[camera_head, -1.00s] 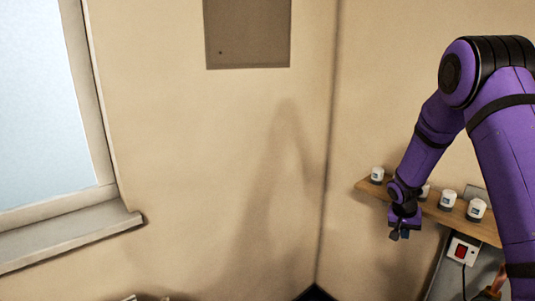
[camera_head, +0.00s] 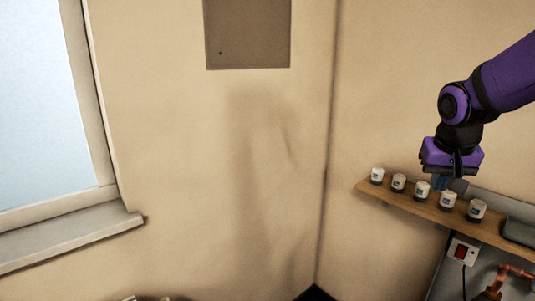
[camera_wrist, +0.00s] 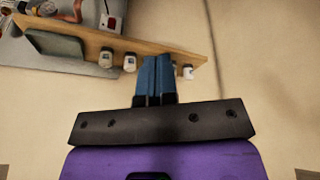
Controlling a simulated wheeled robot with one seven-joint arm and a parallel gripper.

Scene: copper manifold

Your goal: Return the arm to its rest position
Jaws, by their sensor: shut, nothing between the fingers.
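My gripper (camera_head: 449,184) is at the right of the head view, at the end of my purple arm, pointing down. It appears in front of the wooden shelf (camera_head: 402,201) with its row of small white-topped jars. In the wrist view, my gripper's blue fingers (camera_wrist: 156,75) are together with nothing between them. They overlap the shelf (camera_wrist: 167,51) in that picture, and they hide part of the jar row. I cannot tell the exact gap between the fingers and the shelf.
Several jars (camera_head: 423,190) stand along the shelf. Below it are a red switch (camera_head: 462,252) and copper pipes (camera_head: 510,273). A grey box (camera_head: 520,231) is at the right end. A window sill (camera_head: 70,237) is at left.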

